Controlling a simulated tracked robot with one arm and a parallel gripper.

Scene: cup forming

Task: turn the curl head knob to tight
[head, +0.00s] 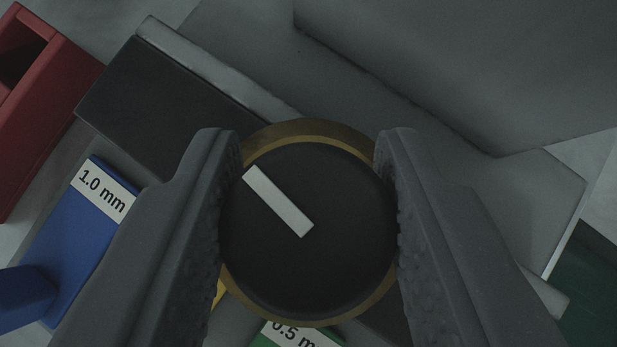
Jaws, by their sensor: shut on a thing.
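The curl head knob (310,265) is a round black knob with a brass-coloured rim around its base, in the middle of the head view. A white pointer bar (278,202) on its face runs from near the centre to the upper left. My gripper (309,220) is shut on the knob, with one grey finger against its left side and one against its right side. No tight mark or other setting marks show around the knob. The fingers hide parts of the surface beside it.
A blue block labelled 1.0 mm (68,245) lies at the left, and a red box-like part (35,95) at the upper left. A green block labelled 0.5 mm (275,338) shows at the bottom edge. A dark plate (170,105) and grey machine body (400,90) lie beyond the knob.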

